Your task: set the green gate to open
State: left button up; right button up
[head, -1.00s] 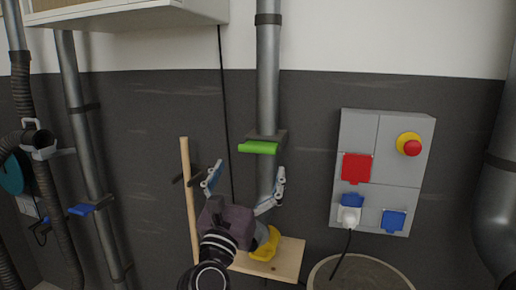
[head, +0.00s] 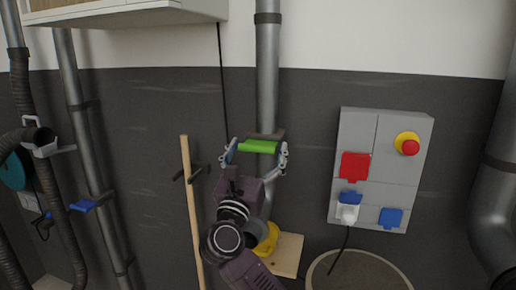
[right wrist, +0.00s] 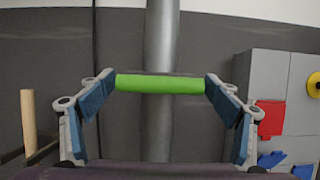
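The green gate (head: 259,147) is a bright green handle on a dark plate across the vertical grey pipe (head: 267,80). My right gripper (head: 257,155) is open, with one finger at each end of the green handle. In the right wrist view the green gate (right wrist: 160,84) spans the gap between the two fingertips (right wrist: 160,86). The fingertips look close to its ends; I cannot tell whether they touch it. My left gripper is not in view.
A grey electrical box (head: 400,140) with a red stop button (head: 410,148) and a plugged cable is at right. A wooden stick (head: 191,210) stands left of my arm. A blue gate (head: 83,205) is on another pipe at left. A round bin (head: 358,268) is below the box.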

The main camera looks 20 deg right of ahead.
jog(key=c, duration=1.2)
jog(key=s+a, duration=0.1)
jog(key=s, duration=0.1)
jog(key=s+a, duration=0.2)
jog(key=shift+s+f+b, duration=0.15)
jog(key=shift+b, duration=0.2)
jog(key=o, duration=1.4)
jog(key=shift+o, duration=1.2)
jog(key=shift+s+a, duration=0.15)
jog(key=shift+s, duration=0.05)
jog(key=shift+w, duration=0.1)
jog(key=shift+w+r, duration=0.1)
jog(key=shift+r, duration=0.1)
